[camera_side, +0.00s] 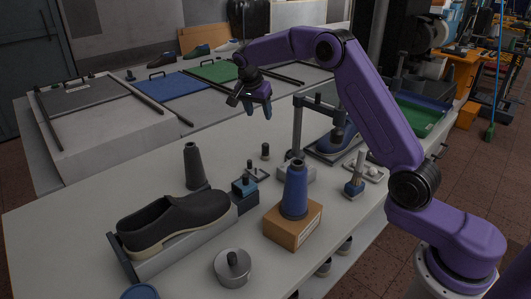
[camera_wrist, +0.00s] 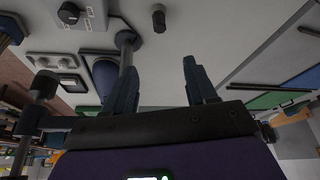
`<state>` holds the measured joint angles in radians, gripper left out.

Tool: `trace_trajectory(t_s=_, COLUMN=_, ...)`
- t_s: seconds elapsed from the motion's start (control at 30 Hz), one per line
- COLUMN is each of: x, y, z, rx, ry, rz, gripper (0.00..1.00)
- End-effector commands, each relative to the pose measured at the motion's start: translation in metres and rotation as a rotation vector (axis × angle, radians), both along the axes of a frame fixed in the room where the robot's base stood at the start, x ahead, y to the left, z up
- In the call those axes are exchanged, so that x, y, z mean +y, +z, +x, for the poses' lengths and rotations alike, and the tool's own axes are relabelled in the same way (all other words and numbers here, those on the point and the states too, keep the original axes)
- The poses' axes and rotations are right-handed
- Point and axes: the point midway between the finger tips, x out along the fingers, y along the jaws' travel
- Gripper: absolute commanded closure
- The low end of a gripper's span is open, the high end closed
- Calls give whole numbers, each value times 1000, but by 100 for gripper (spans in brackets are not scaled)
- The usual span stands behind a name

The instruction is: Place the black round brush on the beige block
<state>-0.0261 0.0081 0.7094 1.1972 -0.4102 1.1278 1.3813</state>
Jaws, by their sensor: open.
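A small black cylinder (camera_side: 265,151), which looks like the black round brush, stands upright on the table in the side view. It also shows at the top of the wrist view (camera_wrist: 158,18). A pale block (camera_side: 291,175) that may be the beige block stands just behind the blue cone; a black knob-like piece is on its top. It also shows at the top left of the wrist view (camera_wrist: 95,21). My gripper (camera_side: 257,111) is open and empty, high above the table behind the cylinder. Its two fingers are spread apart in the wrist view (camera_wrist: 160,78).
A blue cone (camera_side: 295,190) stands on a tan box (camera_side: 292,229). A dark shoe (camera_side: 175,218), a dark grey cone (camera_side: 194,165) and a round metal piece (camera_side: 232,267) are at front left. A post (camera_side: 298,130) rises near the blue shoe (camera_side: 330,143).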

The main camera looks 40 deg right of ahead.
Motion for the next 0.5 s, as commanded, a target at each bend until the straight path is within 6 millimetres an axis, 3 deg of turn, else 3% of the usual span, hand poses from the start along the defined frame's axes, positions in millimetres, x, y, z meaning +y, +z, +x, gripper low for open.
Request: trace_trajectory(t_s=0.5, x=-33, y=-87, z=12, rx=4, ry=0, rz=2, gripper=44)
